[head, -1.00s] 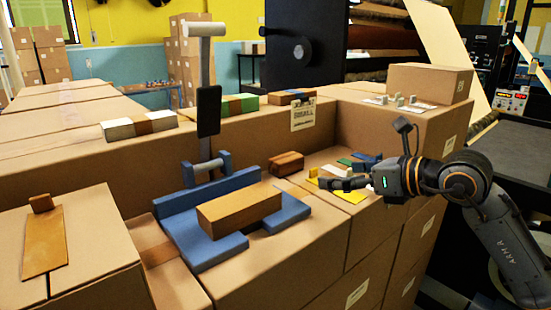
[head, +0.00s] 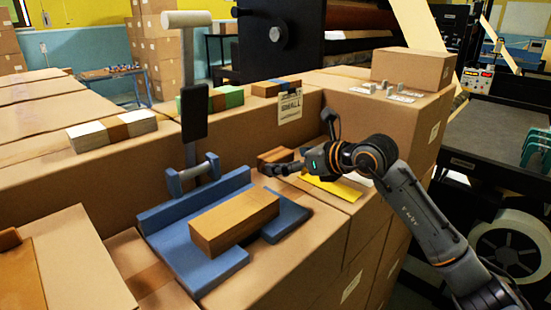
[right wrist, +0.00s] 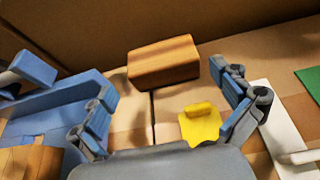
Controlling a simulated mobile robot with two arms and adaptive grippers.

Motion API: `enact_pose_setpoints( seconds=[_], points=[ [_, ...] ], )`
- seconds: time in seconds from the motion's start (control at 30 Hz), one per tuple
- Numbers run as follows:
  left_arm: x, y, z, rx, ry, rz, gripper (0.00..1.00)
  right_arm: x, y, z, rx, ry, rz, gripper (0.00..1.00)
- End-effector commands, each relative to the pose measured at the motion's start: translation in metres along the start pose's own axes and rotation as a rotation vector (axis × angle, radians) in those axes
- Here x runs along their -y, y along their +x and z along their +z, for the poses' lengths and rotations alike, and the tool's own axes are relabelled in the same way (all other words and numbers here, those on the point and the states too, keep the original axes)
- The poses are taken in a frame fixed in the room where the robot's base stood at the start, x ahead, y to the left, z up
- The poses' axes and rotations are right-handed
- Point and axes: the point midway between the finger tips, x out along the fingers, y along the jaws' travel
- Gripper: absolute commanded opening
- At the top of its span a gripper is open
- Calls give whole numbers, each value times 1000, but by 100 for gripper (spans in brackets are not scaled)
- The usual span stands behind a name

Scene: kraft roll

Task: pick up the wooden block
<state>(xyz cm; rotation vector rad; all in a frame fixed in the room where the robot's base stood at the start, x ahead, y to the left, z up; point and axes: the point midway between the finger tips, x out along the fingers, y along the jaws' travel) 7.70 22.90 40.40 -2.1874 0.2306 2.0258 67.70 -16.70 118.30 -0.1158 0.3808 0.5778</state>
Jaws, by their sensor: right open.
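A small wooden block (head: 275,156) lies on the cardboard boxes behind the blue fixture, partly hidden by my right gripper. In the right wrist view the wooden block (right wrist: 164,62) lies beyond and between my fingertips, apart from them. My right gripper (head: 272,168) is open and empty, its fingers pointing left, just in front of the block; it also shows in the right wrist view (right wrist: 163,84). A larger wooden block (head: 234,220) rests on the blue fixture (head: 170,240), and its edge shows in the right wrist view (right wrist: 30,162). My left gripper is not in view.
A yellow piece (head: 330,187) lies under my right wrist; it shows between the fingers in the right wrist view (right wrist: 200,123). A raised cardboard wall (head: 240,130) stands behind the small block. An upright lever (head: 190,90) rises from the fixture.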

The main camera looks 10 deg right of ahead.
Motion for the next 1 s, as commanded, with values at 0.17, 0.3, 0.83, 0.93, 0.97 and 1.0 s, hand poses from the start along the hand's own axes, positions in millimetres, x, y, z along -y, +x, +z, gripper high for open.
enact_pose_setpoints(
  seconds=[0.17, 0.3, 0.83, 0.93, 0.97, 1.0],
  points=[
    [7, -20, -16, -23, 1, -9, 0, 3, 25, 4, -4, 6, 2, 100],
    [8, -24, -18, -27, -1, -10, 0, 3, 43, 2, -2, 4, 2, 100],
    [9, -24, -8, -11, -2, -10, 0, 4, 49, 0, -1, 1, 0, 55],
    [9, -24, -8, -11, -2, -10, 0, 4, 49, 0, 0, 1, 0, 48],
    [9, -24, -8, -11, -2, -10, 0, 4, 49, 0, 0, 1, 0, 48],
    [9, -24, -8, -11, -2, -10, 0, 4, 49, 0, 0, 1, 0, 48]
  ],
)
